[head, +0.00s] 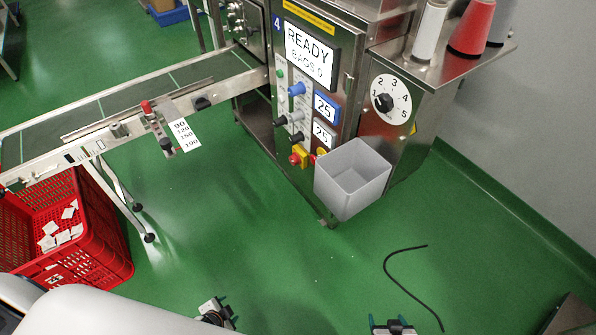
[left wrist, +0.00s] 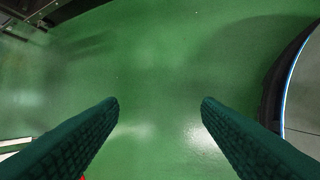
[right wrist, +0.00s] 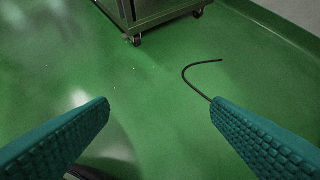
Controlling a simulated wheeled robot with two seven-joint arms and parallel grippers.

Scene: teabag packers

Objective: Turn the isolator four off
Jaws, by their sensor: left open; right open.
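The machine marked 4 (head: 277,22) stands at the top centre in the head view. Low on its front panel is a red knob on a yellow plate (head: 298,157), which looks like the isolator; its exact handle angle is too small to tell. Another red and yellow control (head: 321,153) beside it is partly hidden by a grey bin. My right gripper (head: 392,325) is at the bottom edge, open and empty, far from the panel. My left gripper (head: 215,312) is at the bottom left of centre; its fingers (left wrist: 160,105) are apart with only floor between them.
The grey bin (head: 352,180) juts out at the machine's front right. A conveyor (head: 120,105) runs left, with a red crate (head: 105,235) of teabags below. A black cable (head: 392,262) lies on the floor. Green floor (head: 240,230) before the machine is clear.

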